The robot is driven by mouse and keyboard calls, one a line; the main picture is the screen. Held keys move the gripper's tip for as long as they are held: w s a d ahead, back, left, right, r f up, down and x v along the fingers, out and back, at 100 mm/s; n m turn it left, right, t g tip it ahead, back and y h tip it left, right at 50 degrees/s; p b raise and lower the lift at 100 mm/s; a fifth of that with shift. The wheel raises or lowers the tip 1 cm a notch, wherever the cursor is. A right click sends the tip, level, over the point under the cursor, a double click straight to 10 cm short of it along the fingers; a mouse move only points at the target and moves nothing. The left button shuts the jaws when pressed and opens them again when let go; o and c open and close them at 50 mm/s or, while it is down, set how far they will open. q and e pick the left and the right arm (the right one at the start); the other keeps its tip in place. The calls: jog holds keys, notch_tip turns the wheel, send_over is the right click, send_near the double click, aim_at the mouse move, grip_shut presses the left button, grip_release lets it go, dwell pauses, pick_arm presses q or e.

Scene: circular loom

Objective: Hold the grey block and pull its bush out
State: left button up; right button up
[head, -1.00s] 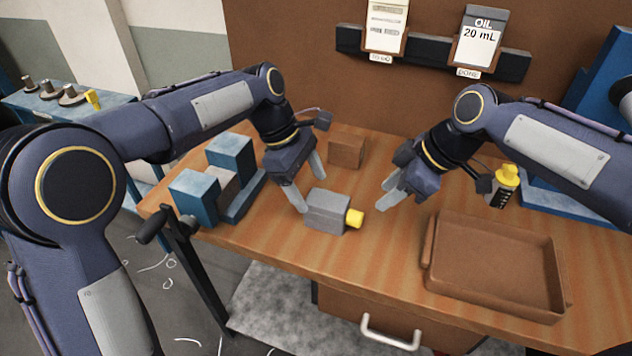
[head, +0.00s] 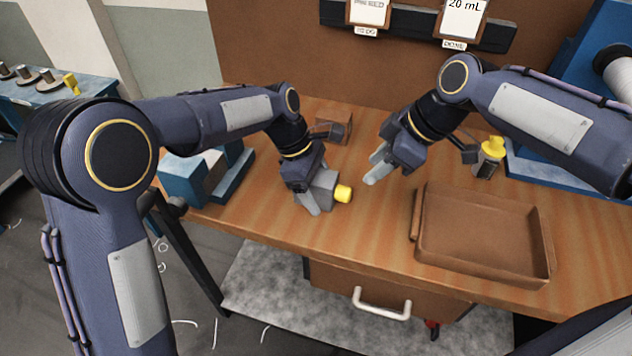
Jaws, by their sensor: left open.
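The grey block (head: 323,187) lies on the wooden table, with its yellow bush (head: 343,193) sticking out of the right end. My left gripper (head: 317,186) is open and down at the block's left part. One finger shows on the near side; the other is mostly hidden, and I cannot tell whether the fingers touch the block. My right gripper (head: 376,167) is to the right of and behind the bush, apart from it. Its two fingers show a gap, with nothing between them.
A brown tray (head: 482,276) stands at the right front. A blue fixture (head: 186,178) stands left of the block, and a brown block (head: 337,128) stands behind. Table in front of the bush is clear.

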pick_arm(q)
jog(key=c, duration=1.4)
jog(key=shift+o, duration=0.2)
